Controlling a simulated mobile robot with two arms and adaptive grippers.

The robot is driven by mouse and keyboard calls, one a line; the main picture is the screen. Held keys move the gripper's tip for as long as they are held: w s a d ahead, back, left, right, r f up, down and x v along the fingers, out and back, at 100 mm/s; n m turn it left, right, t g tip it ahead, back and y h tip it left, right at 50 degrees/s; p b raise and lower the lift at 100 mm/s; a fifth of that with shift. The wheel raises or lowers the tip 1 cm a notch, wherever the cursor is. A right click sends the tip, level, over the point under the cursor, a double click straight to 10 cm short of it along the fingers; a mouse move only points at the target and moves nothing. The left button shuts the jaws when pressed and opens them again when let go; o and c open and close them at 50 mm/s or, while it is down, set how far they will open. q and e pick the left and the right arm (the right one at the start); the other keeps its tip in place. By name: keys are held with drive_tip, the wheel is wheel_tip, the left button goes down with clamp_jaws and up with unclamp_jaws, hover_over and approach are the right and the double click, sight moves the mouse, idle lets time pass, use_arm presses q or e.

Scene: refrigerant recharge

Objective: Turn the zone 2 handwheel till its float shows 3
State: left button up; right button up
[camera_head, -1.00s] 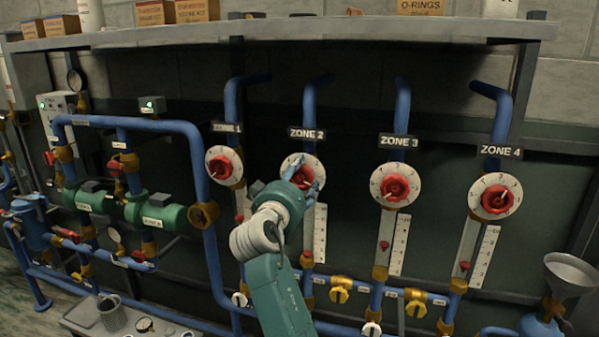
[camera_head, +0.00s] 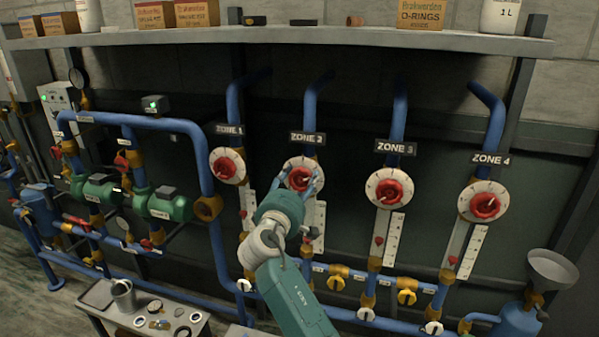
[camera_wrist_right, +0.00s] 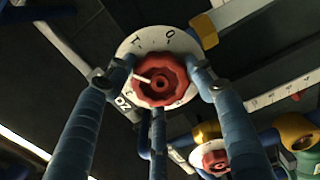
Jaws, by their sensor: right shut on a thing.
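The red zone 2 handwheel (camera_head: 300,178) sits on a white dial under the ZONE 2 sign (camera_head: 308,138). My right gripper (camera_head: 303,180) reaches up to it, with its fingers on either side of the wheel. In the right wrist view the fingers (camera_wrist_right: 152,80) are shut on the red handwheel (camera_wrist_right: 160,84), whose white pointer aims left. The zone 2 scale (camera_head: 319,220) hangs below the dial, partly hidden by my arm. Its float reading is too small and covered to tell. My left gripper is not in view.
The zone 1 handwheel (camera_head: 226,168) is close on the left and the zone 3 handwheel (camera_head: 390,188) on the right. The zone 4 handwheel (camera_head: 484,205) is farther right. A shelf (camera_head: 290,38) runs above. A small table (camera_head: 165,309) stands at lower left.

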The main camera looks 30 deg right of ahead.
drive_tip(key=n+p, duration=0.2)
drive_tip(key=r+n+p, duration=0.1)
drive_tip(key=n+p, duration=0.1)
drive_tip(key=shift+d+n, duration=0.15)
drive_tip(key=shift+n, duration=0.15)
drive_tip(key=shift+f+n+p, duration=0.1)
drive_tip(key=shift+n+p, duration=1.6)
drive_tip(key=shift+n, duration=0.1)
drive_tip(key=o, duration=1.1)
drive_tip(key=shift+d, duration=0.1)
drive_tip(key=shift+o, duration=0.2)
drive_tip(key=shift+d+f, duration=0.1)
drive_tip(key=shift+f, duration=0.15)
drive_tip(key=shift+a, duration=0.2)
drive_tip(key=v, duration=1.1)
drive_tip(key=shift+s+a, duration=0.25)
